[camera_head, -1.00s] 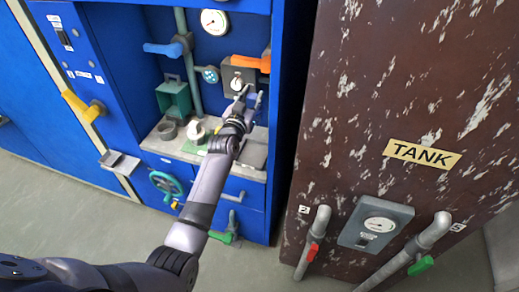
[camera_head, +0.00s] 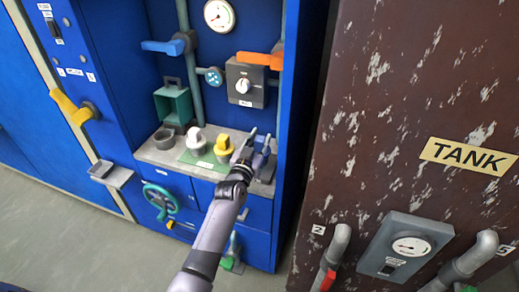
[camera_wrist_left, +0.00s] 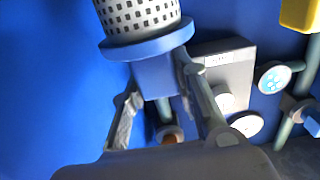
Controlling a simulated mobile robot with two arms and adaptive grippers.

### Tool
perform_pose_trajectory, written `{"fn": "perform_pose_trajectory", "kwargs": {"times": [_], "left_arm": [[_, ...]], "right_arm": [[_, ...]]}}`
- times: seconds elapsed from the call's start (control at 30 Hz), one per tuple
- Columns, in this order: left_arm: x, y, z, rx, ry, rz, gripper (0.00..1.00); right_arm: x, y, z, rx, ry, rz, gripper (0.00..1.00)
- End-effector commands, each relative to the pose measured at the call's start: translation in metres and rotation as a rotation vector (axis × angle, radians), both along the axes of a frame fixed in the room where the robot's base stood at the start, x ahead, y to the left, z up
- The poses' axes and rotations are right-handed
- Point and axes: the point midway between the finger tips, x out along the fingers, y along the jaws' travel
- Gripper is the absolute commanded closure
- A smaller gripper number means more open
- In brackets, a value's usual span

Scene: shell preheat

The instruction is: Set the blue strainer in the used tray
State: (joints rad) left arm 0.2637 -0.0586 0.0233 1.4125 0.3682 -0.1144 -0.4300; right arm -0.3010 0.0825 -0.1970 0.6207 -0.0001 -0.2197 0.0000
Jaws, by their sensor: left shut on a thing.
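In the left wrist view, the blue strainer (camera_wrist_left: 160,62) has a grey perforated cylinder above a blue collar and blue block. My left gripper (camera_wrist_left: 158,80) is shut on the blue block. In the head view, my left gripper (camera_head: 257,141) is over the right part of the grey shelf; the strainer cannot be made out there. A dark grey tray (camera_head: 264,170) lies partly behind my arm on the shelf's right. A small grey tray (camera_head: 112,174) sits on the cabinet's left side. I cannot tell which is the used tray. My right gripper is out of view.
A grey cup (camera_head: 164,138) and green box (camera_head: 173,105) are left. A knob box (camera_head: 245,84) and orange handle (camera_head: 258,60) are above.

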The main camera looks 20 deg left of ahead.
Motion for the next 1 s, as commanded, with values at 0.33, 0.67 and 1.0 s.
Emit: {"fn": "perform_pose_trajectory", "kwargs": {"times": [0.33,0.67,1.0], "left_arm": [[-0.005,-0.003,-0.025,0.001,0.0,0.0,1.0],[-0.005,-0.003,-0.029,0.001,0.002,0.0,0.67],[-0.005,-0.003,-0.029,0.001,0.001,0.0,0.53]], "right_arm": [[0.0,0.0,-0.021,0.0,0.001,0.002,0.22],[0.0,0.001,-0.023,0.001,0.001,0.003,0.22],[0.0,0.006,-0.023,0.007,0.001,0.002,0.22]]}}
